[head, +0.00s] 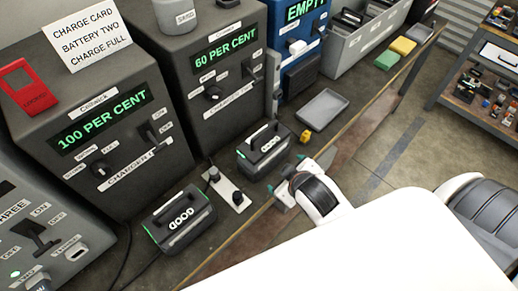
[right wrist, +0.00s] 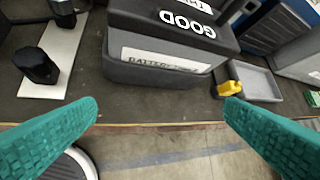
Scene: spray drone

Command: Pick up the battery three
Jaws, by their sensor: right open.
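A dark grey battery (head: 262,152) with a top handle and a "GOOD" label stands on the bench in the head view. It fills the upper middle of the right wrist view (right wrist: 165,70), where its front label begins "BATTERY" and the rest is hard to read. My right gripper (head: 284,189) is open and empty at the bench's front edge, just short of this battery. Its teal fingers (right wrist: 160,112) are spread wide, apart from the battery. A second "GOOD" battery (head: 180,220) with green-lit edges stands nearer, at lower left. My left gripper is out of view.
A white plate with black knobs (head: 230,188) lies between the batteries. A yellow object (head: 305,136) and a grey tray (head: 322,110) are to the right of the farther battery. Chargers reading "100 PER CENT" (head: 105,118) and "60 PER CENT" (head: 225,50) stand behind.

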